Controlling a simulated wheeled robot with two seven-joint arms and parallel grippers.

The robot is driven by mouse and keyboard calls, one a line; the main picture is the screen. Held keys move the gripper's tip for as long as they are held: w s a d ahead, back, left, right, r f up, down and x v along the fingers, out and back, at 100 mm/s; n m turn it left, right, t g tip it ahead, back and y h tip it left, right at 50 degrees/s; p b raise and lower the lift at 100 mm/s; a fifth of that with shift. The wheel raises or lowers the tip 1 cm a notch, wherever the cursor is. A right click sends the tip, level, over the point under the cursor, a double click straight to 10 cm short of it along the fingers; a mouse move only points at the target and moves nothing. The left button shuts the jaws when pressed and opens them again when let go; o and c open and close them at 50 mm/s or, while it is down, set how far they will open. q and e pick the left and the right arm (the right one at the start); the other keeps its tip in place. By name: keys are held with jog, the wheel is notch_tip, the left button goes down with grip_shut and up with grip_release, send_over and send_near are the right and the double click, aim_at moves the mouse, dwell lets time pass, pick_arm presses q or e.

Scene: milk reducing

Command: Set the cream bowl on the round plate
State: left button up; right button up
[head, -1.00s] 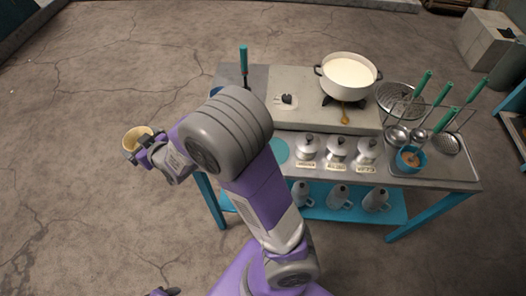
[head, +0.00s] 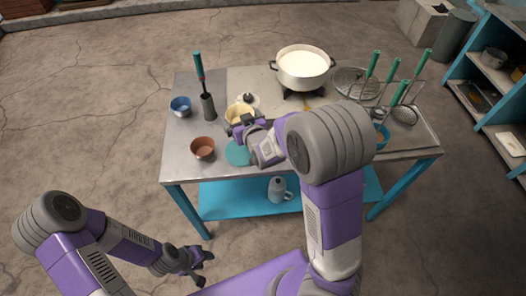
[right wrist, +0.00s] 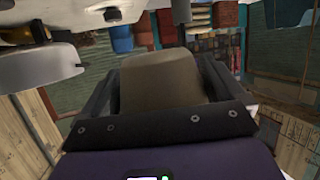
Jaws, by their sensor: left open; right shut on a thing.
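The cream bowl (head: 239,112) is held by my right gripper (head: 241,123) over the table, just beyond the round plate in the head view. The right wrist view shows the bowl (right wrist: 165,82) between the two dark fingers of my right gripper (right wrist: 165,100). The round plate (head: 236,154) is a flat teal disc near the table's front edge, partly covered by my right gripper and wrist. The bowl's height above the table is hard to tell. My left gripper (head: 203,267) is open and empty, low in front of the table.
A brown bowl (head: 203,149) stands left of the plate and a blue bowl (head: 180,106) behind it. A dark holder (head: 208,106) with a teal-handled tool is near them. A white pot (head: 303,68) of milk stands at the back. Ladles fill the right end.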

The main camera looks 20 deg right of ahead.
jog(key=y+b, duration=0.1)
jog(key=b, duration=0.2)
send_over(242, 151)
jog(key=shift+n, duration=0.4)
notch_tip(242, 151, down, 12)
jog(key=shift+r, duration=0.25)
notch_tip(242, 151, down, 4)
jog(key=shift+r+b, duration=0.1)
jog(key=shift+b, duration=0.55)
jog(key=shift+s+r, duration=0.1)
jog(key=shift+f, duration=0.3)
jog(key=o, duration=0.7)
jog(key=shift+o, duration=0.2)
jog(key=shift+r, duration=0.1)
